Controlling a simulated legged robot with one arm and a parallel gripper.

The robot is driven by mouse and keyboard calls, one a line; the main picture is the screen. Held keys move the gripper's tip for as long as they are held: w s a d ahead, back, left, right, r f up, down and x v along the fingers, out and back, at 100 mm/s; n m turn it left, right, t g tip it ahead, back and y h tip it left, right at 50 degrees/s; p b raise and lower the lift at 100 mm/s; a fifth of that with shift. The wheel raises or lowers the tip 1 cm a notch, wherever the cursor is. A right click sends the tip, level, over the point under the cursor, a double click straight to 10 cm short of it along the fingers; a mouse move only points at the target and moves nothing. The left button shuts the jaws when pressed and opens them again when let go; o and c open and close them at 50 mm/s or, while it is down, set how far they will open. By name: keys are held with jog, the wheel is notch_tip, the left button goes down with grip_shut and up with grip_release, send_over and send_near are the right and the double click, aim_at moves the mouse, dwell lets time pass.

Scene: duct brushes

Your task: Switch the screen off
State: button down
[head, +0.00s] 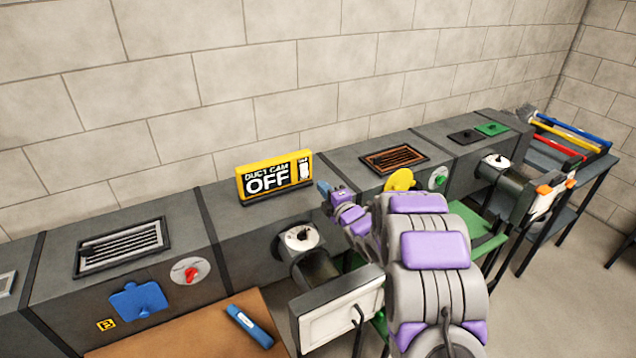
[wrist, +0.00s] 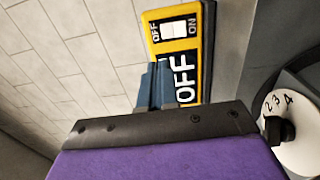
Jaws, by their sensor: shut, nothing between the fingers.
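The screen (head: 275,178) is a yellow-framed black panel reading "DUCT CAM OFF". It stands on top of the grey duct, near the wall. A white switch (head: 304,169) sits at its right end. In the wrist view the screen (wrist: 187,75) shows OFF, and the white switch (wrist: 173,28) lies between OFF and ON labels. My gripper (head: 325,188) is shut and empty, just right of the screen's lower right corner. In the wrist view my gripper's blue fingertips (wrist: 156,82) overlap part of the screen; I cannot tell whether they touch it.
A numbered white dial (head: 302,237) is on the duct front below the screen, above an open hatch. Left are a vent grille (head: 122,247), a red-knob dial (head: 190,271) and a blue plate (head: 138,299). A blue tool (head: 249,326) lies on the brown tabletop (head: 190,335).

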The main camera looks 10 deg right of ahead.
jog(key=shift+s+d+r, duration=0.1)
jog(key=shift+s+d, duration=0.15)
jog(key=shift+s, duration=0.25)
jog(key=shift+s+d+r, duration=0.1)
jog(key=shift+s+d, duration=0.15)
jog(key=shift+s, duration=0.2)
jog(key=s+d+r+m+g+h, duration=0.2)
jog(key=s+m+g+h, duration=0.25)
jog(key=s+m, duration=0.4)
jog(key=s+d+r+m+g+h, duration=0.1)
jog(key=s+d+m+g+h, duration=0.3)
jog(key=s, duration=0.8)
jog(key=s+a+m+g, duration=0.3)
jog(key=s, duration=0.9)
jog(key=s+a+r+m+g+y, duration=0.1)
jog(key=s+a+m+g, duration=0.1)
jog(key=s, duration=1)
jog(key=s+a+r+m+g+y, duration=0.1)
jog(key=s+a+m+g, duration=0.2)
jog(key=s, duration=0.9)
jog(key=shift+s+a+m+g, duration=0.3)
jog(key=shift+m+g, duration=0.35)
jog(key=shift+g, duration=0.6)
jog(key=shift+w+y, duration=0.1)
jog(key=shift+y, duration=0.15)
